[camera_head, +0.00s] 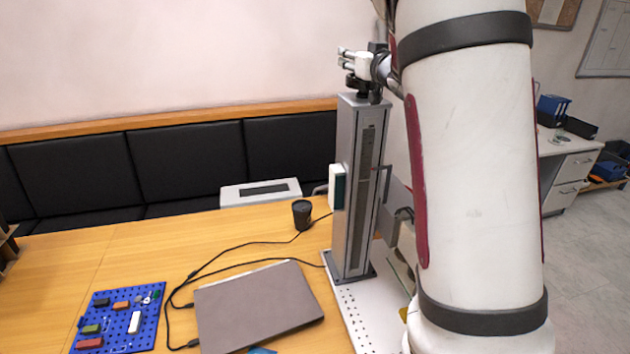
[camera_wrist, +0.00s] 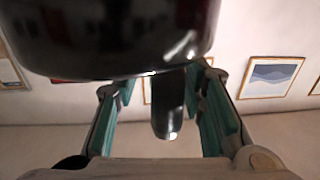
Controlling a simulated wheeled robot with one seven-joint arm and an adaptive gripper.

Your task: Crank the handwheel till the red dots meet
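The laser marker's tall grey column (camera_head: 350,190) stands on a white perforated base plate at the right of the table. My gripper (camera_head: 361,68) is at the top of the column, small and partly hidden by my arm in the head view. In the wrist view, a large glossy black round part, apparently the handwheel (camera_wrist: 110,40), fills the top. A dark handle (camera_wrist: 168,105) hangs from it between the two teal-padded fingers of my gripper (camera_wrist: 165,112). The fingers stand apart, with visible gaps on both sides of the handle. No red dots show; my arm hides the marker's right side.
A grey closed laptop (camera_head: 255,305), a blue pegboard with small blocks (camera_head: 120,318), a black cup-like object (camera_head: 302,214) and cables lie on the wooden table (camera_head: 130,250). A light box (camera_head: 260,192) stands behind. The table's left part is mostly clear.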

